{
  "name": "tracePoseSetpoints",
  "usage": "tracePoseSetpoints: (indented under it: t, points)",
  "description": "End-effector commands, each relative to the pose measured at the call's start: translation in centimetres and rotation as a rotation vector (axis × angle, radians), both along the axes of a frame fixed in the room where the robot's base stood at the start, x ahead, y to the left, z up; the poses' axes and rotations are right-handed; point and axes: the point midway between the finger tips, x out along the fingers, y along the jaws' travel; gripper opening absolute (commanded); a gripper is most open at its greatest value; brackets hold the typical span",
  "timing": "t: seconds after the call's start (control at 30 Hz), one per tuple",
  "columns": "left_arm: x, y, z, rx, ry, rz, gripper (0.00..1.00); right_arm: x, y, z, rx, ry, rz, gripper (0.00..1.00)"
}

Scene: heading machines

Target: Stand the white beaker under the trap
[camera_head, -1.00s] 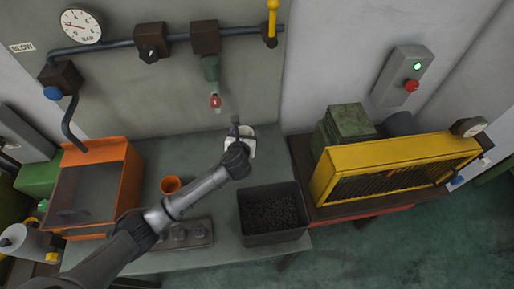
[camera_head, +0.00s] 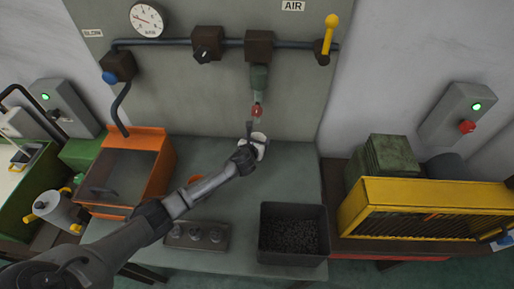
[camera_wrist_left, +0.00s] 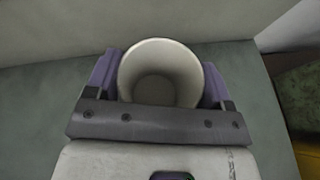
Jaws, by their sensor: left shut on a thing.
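The white beaker (camera_head: 261,146) is in my left gripper (camera_head: 251,142), whose two fingers hold it from either side. In the left wrist view I look into the beaker (camera_wrist_left: 160,88); it looks empty. The trap (camera_head: 258,79) is a green body with a red tip, hanging from the pipe on the back panel. The beaker shows just below the red tip in the head view, near the back of the bench. I cannot tell exactly how high it is above the bench top. My right gripper is not in view.
A black bin of dark pellets (camera_head: 293,235) stands at the front right of the grey bench (camera_head: 285,180). An orange box (camera_head: 125,175) stands at left. A small orange cup (camera_head: 197,180) is mostly hidden behind my arm. A yellow guarded machine (camera_head: 425,208) is at right.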

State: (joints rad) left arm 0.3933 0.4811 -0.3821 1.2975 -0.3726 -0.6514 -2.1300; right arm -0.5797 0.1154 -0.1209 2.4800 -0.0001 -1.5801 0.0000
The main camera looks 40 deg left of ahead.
Motion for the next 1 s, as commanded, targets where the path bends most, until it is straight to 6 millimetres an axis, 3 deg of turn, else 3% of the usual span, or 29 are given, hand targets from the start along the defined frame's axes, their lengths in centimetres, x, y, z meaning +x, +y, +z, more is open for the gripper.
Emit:
tracePoseSetpoints:
  t: [0.3, 0.73, 0.77, 1.0]
  points:
    - [0.0, -0.2, -3.7, -0.002, 0.001, 0.0, 0.48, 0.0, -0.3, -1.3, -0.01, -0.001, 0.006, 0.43]
    - [0.0, -0.1, -4.2, 0.0, 0.001, -0.001, 0.48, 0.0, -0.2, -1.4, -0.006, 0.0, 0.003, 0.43]
    - [0.0, -0.1, -4.2, 0.0, 0.001, -0.001, 0.77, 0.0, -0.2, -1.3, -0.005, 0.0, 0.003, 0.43]
    - [0.0, -0.1, -4.1, -0.001, 0.001, -0.001, 1.0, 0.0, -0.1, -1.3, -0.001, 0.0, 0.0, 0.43]
